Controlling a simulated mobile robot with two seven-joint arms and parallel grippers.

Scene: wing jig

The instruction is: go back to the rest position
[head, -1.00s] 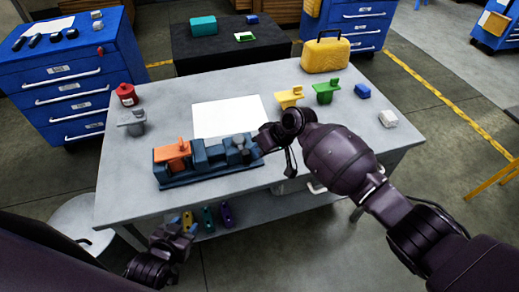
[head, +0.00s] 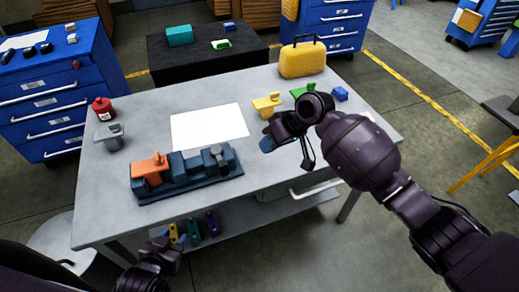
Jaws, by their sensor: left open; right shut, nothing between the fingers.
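The dark blue jig (head: 205,187) sits at the front left of the grey workbench (head: 270,165). An orange part (head: 151,168) sits in its left end and a dark grey part (head: 217,156) in its right end. My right gripper (head: 267,145) is shut and empty above the bench, right of the jig and apart from it. My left gripper (head: 172,243) is low at the front left, below the bench's front edge. It is open and appears empty; its fingers are small and dark here.
A white sheet (head: 209,126) lies behind the jig. A red canister (head: 103,110) and a grey part (head: 110,138) stand at left. A yellow part (head: 267,104), a partly hidden green part (head: 303,90), a blue block (head: 340,94) and a yellow case (head: 303,60) are at right.

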